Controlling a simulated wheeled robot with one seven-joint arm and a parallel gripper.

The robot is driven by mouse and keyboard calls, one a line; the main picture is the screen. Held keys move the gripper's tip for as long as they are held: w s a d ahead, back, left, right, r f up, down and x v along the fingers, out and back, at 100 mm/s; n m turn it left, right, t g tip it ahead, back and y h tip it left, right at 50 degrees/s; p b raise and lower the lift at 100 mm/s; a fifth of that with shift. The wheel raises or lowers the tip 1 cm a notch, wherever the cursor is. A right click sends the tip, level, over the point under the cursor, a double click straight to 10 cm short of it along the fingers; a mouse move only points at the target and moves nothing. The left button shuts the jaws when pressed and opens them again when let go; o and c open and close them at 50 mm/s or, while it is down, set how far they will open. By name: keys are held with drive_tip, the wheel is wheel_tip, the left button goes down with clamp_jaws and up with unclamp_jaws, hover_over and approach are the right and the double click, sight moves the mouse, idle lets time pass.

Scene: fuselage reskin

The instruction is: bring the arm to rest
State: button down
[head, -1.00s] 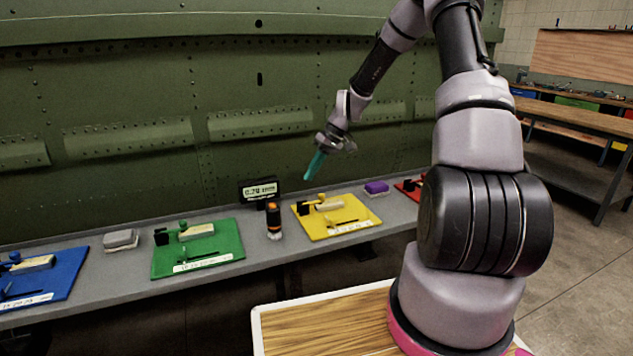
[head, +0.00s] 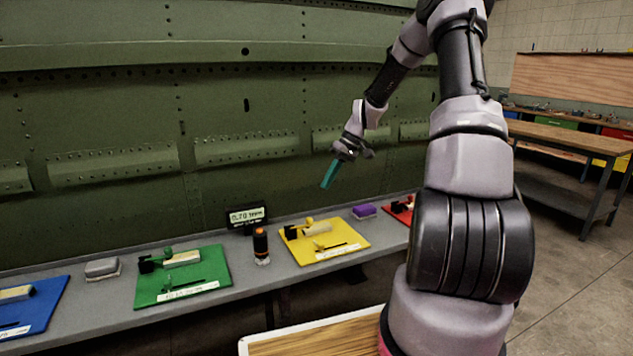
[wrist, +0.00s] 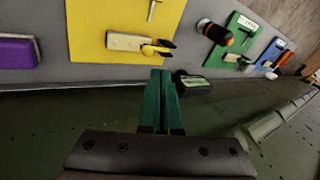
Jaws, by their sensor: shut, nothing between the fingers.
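My gripper (head: 329,174) hangs from the raised arm in front of the green riveted panel (head: 110,100), above the grey bench (head: 85,311). Its teal fingers are together with nothing between them. In the wrist view the gripper (wrist: 161,75) points toward the bench edge near the yellow board (wrist: 90,50). In the head view the fingers are above the far side of the yellow board (head: 340,250), apart from it.
Green (head: 215,265) and blue (head: 45,300) boards, a black-and-orange cylinder (head: 261,247), a display (head: 247,217), a grey block (head: 102,267) and a purple block (head: 365,210) stand on the bench. A red board (head: 400,215) is partly hidden by my arm. Space above the bench is clear.

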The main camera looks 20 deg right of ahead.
drive_tip(key=s+a+r+m+t+h, duration=0.2)
drive_tip(key=s+a+r+m, duration=0.1)
drive_tip(key=s+r, duration=0.8)
drive_tip(key=s+a+r+m+t+h, duration=0.2)
drive_tip(key=s+r, duration=0.7)
drive_tip(key=r, duration=0.3)
drive_tip(key=s+r+m+t, duration=0.2)
drive_tip(key=s+r+m, duration=0.1)
drive_tip(key=s, duration=0.7)
drive_tip(key=shift+s+a+t, duration=0.2)
drive_tip(key=shift+s+t, duration=0.1)
drive_tip(key=shift+s, duration=0.1)
